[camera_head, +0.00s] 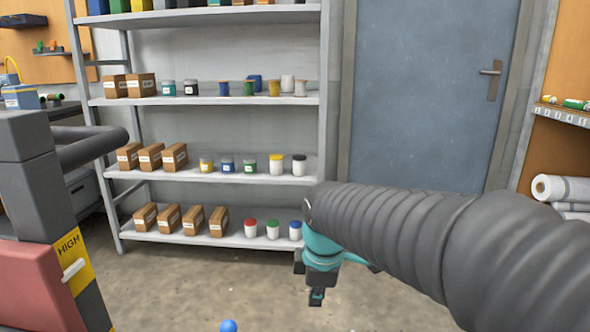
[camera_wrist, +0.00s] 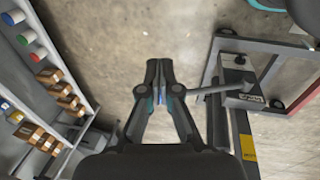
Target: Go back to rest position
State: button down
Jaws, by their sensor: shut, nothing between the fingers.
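My gripper (camera_head: 316,296) hangs at the end of my dark ribbed arm, in front of the shelf unit's right end in the head view. In the wrist view my gripper (camera_wrist: 159,66) points out over bare concrete floor, its two dark fingers together at the tips with nothing between them. In the head view the arm covers part of the door and the floor on the right.
A grey shelf unit (camera_head: 212,101) with boxes and jars stands ahead. A closed blue-grey door (camera_head: 425,90) is right of it. The press frame with a "HIGH" label (camera_head: 70,245) is close on the left. White rolls (camera_head: 560,188) lie at right.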

jog(key=s+d+m+t, duration=0.3)
jog(key=s+d+m, duration=0.8)
jog(key=s+m, duration=0.5)
jog(key=shift+d+f+m+h, duration=0.2)
jog(key=shift+d+m+h, duration=0.15)
jog(key=shift+m, duration=0.35)
jog(key=shift+s, duration=0.1)
